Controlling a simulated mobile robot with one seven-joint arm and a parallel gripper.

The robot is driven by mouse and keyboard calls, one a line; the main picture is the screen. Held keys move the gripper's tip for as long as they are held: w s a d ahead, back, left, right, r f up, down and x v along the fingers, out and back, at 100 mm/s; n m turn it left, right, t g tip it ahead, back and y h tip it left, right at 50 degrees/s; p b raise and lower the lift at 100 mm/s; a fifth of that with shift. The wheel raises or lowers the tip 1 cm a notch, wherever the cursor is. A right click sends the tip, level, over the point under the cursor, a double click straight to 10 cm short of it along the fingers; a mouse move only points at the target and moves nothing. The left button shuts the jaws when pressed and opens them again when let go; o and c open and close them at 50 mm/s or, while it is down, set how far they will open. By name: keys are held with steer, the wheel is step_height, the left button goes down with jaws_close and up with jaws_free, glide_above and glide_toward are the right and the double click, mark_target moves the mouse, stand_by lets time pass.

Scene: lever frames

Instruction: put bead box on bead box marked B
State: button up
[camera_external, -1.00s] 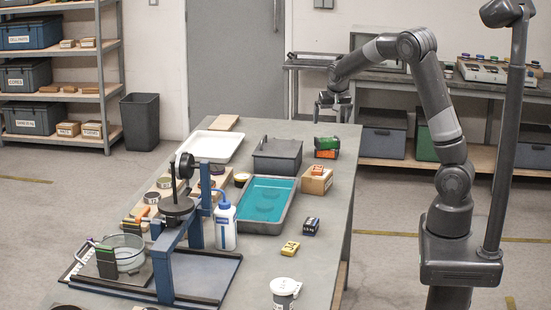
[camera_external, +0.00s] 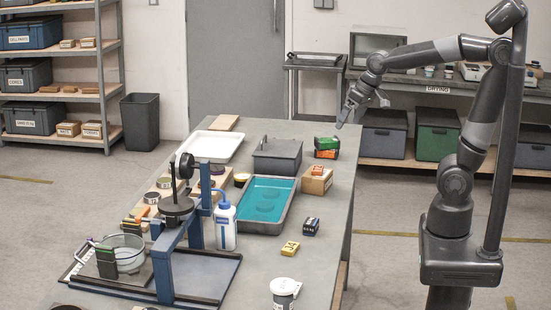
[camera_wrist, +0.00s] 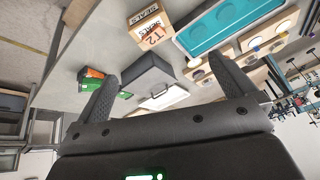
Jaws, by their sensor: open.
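No marking B is legible, and I cannot tell for certain which boxes are the bead boxes. Small boxes on the table are a yellow one (camera_external: 290,248), a dark blue one (camera_external: 311,227) with a pale label, and a small orange-red one (camera_external: 318,171) on top of a cardboard box (camera_external: 315,184). A green and orange item (camera_external: 326,148) lies near the table's right edge; it also shows in the wrist view (camera_wrist: 92,74). My gripper (camera_external: 365,107) is open and empty, raised by the table's far right corner. Its spread fingers show in the wrist view (camera_wrist: 163,72).
A dark grey lidded bin (camera_external: 277,154), a teal-lined tray (camera_external: 266,203), a white tray (camera_external: 212,146), a wash bottle (camera_external: 225,226) and a blue-framed stand (camera_external: 190,265) crowd the table's left and middle. A white-lidded cup (camera_external: 285,291) stands in front. The right-hand strip has free room.

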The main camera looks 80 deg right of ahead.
steer(key=s+a+f+n, duration=0.1)
steer(key=s+a+n, duration=0.4)
steer(key=s+a, duration=0.5)
steer(key=shift+s+a+t+y, duration=0.15)
steer(key=shift+s+t+y, duration=0.1)
steer(key=shift+t+y, duration=0.05)
